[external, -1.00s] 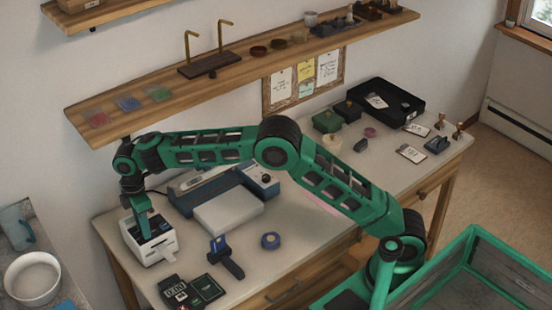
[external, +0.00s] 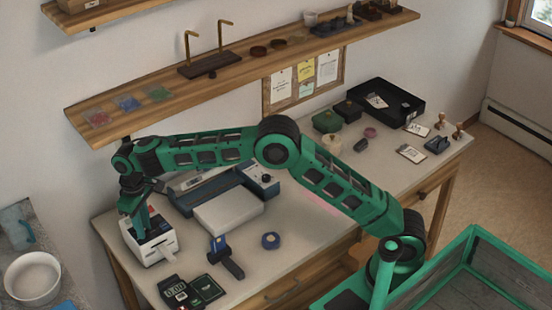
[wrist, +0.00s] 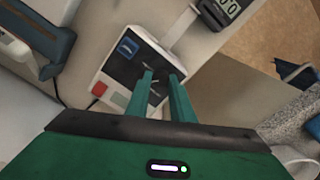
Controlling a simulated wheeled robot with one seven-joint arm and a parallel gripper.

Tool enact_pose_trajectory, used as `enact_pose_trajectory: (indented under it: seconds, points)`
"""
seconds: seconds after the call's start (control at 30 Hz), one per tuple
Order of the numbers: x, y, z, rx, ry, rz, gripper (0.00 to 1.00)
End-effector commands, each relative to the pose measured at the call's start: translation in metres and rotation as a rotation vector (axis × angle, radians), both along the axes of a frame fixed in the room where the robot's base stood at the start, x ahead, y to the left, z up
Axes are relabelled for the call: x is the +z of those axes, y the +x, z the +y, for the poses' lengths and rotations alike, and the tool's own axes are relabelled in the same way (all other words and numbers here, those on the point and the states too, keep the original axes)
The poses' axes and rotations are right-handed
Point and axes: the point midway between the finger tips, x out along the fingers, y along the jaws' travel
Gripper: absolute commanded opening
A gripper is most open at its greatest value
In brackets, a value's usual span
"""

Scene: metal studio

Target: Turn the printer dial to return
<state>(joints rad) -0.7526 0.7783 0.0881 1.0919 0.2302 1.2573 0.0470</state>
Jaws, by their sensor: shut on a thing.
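The printer (external: 160,250) is a small white box with a dark top panel at the left end of the table. My gripper (external: 145,232) points down onto the printer's top. In the wrist view my gripper (wrist: 160,76) has its fingers close together over the dark panel, shut on the dial. The dial is mostly hidden between the fingers, and I cannot read which mark it points to.
A white strip comes out of the printer's front. A black scale (external: 176,292) and a blue-and-black tool (external: 226,256) lie in front and to the right. A blue-and-white machine (external: 228,208) stands behind. A wooden shelf (external: 240,72) hangs above the arm.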

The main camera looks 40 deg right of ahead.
Motion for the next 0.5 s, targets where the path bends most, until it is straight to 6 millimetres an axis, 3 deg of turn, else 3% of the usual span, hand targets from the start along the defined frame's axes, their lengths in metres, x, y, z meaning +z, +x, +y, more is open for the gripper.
enact_pose_trajectory:
  seconds: [0.5]
  points:
    - [0.0026,0.0040,0.0001,-0.473,0.008,-0.009,0.00]
